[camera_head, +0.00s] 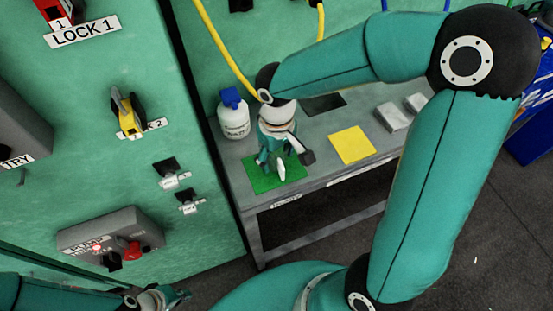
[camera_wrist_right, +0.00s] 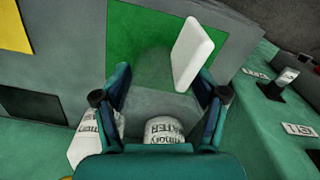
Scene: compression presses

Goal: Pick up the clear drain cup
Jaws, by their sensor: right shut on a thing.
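The clear drain cup (camera_wrist_right: 160,75) is see-through and faint, with a white handle-like piece (camera_wrist_right: 192,50) at its side. My right gripper (camera_wrist_right: 163,88) is shut on the cup, one finger on each side. In the head view, my right gripper (camera_head: 272,160) points down over the green mat (camera_head: 262,186); the white piece (camera_head: 281,170) shows beside it. The cup's clear body is hard to make out there, and I cannot tell whether it touches the mat. My left gripper (camera_head: 172,297) is low at the left, away from the bench; its fingers are too small to read.
A white bottle with a blue cap (camera_head: 233,115) stands left of my right gripper. A yellow mat (camera_head: 352,145), a dark mat (camera_head: 324,104) and pale blocks (camera_head: 394,117) lie on the grey bench. The green press panel (camera_head: 190,150) rises close at the left.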

